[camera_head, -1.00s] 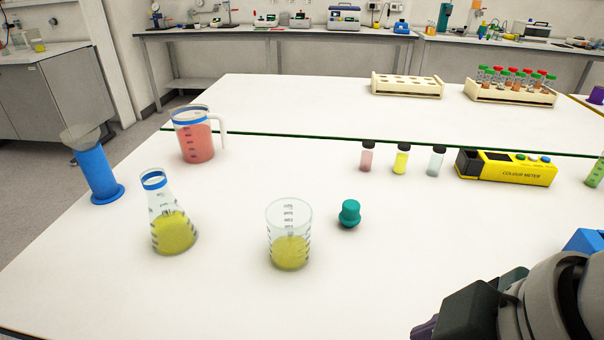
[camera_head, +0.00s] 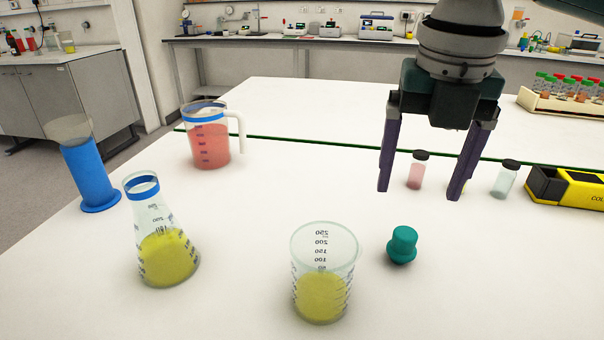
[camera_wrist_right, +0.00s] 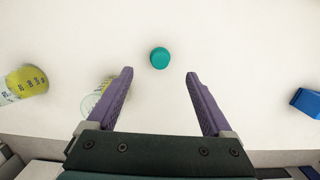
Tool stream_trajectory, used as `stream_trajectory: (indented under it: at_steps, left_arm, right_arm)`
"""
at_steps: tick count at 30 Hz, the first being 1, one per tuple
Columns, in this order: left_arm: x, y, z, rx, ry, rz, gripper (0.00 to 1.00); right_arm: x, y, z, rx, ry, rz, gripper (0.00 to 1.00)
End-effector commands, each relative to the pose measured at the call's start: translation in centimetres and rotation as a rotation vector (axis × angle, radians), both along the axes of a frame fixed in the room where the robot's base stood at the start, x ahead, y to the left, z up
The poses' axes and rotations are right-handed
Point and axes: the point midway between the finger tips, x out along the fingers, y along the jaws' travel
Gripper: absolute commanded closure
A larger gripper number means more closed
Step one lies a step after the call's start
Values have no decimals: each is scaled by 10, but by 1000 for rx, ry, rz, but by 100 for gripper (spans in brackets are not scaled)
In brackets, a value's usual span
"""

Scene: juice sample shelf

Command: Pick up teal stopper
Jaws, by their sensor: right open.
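The teal stopper (camera_head: 402,245) stands on the white bench, just right of the beaker with yellow liquid. In the right wrist view the stopper (camera_wrist_right: 160,58) lies beyond the fingertips, about midway between them. My right gripper (camera_head: 419,194) is open and empty, pointing down above the bench. In the head view its purple fingers appear above the stopper, apart from it. One finger hides most of the yellow vial behind. My left gripper is not in view.
The beaker (camera_head: 322,290) stands close to the stopper. A conical flask (camera_head: 167,255), a blue-based cylinder (camera_head: 88,178) and a jug of red liquid (camera_head: 209,145) stand left. Small vials, including a pink one (camera_head: 416,172), and a yellow colour meter (camera_head: 575,189) stand behind right.

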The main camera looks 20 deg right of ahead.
Motion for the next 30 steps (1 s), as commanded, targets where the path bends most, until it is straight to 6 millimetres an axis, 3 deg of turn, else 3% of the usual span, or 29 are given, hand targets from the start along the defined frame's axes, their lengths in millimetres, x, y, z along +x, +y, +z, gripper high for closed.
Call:
stream_trajectory:
  at_steps: [21, 30]
  left_arm:
    - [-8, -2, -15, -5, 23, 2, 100]
    - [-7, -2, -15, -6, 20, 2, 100]
  right_arm:
    - [12, -3, -92, -3, 2, 9, 15]
    - [13, -4, -96, -3, 1, 9, 17]
